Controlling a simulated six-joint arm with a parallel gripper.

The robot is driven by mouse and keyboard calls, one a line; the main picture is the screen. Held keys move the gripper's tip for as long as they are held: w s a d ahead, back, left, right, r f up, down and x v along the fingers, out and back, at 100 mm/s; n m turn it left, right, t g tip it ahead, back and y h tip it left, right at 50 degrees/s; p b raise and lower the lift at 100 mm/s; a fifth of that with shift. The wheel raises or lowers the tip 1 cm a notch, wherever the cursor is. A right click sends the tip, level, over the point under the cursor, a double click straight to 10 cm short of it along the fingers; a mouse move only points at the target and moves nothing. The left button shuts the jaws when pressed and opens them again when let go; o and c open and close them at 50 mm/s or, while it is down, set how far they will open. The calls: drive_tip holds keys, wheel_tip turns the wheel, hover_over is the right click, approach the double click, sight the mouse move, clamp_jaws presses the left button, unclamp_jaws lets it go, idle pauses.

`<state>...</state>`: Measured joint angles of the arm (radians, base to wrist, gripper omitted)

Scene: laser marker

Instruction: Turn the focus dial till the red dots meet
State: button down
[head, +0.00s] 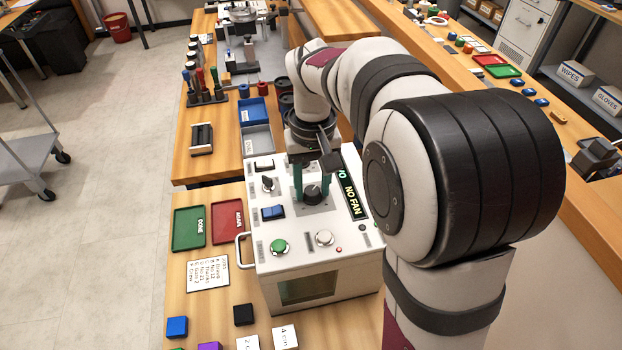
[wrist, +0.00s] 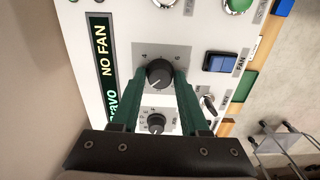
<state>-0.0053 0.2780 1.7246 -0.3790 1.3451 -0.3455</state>
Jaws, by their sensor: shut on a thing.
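The white laser marker box (head: 300,262) stands on the bench, with controls on its top panel. My gripper (head: 312,190) points down at the large black dial (head: 313,197) on that panel. In the wrist view its green fingers (wrist: 158,78) are shut on the sides of this dial (wrist: 160,73), whose white pointer line shows. The dial's label cannot be read. A second, smaller black dial (wrist: 156,122) lies between the fingers, nearer the palm. The front window (head: 308,288) is dark, and I make out no red dots in it.
The display (head: 351,198) reads "NO FAN". A blue rocker switch (head: 273,212), a green button (head: 279,246) and a silver button (head: 324,238) sit near the dial. Green (head: 188,240) and red (head: 226,237) trays lie left of the box. Small blocks lie in front.

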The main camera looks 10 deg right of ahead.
sight(312, 190)
idle(0.3)
drive_tip(key=shift+c, duration=2.1)
unclamp_jaws()
wheel_tip(312, 190, up, 16)
drive_tip(key=s+a+f+m+y, duration=0.1)
drive_tip(key=s+f+m, duration=0.1)
drive_tip(key=s+f, duration=0.6)
drive_tip(key=s+a+f+m, duration=0.2)
drive_tip(key=s+f, duration=0.6)
drive_tip(key=s, duration=0.9)
drive_tip(key=shift+a+f+m+y, duration=0.15)
drive_tip(key=shift+f+m+y, duration=0.25)
drive_tip(key=shift+m, duration=0.2)
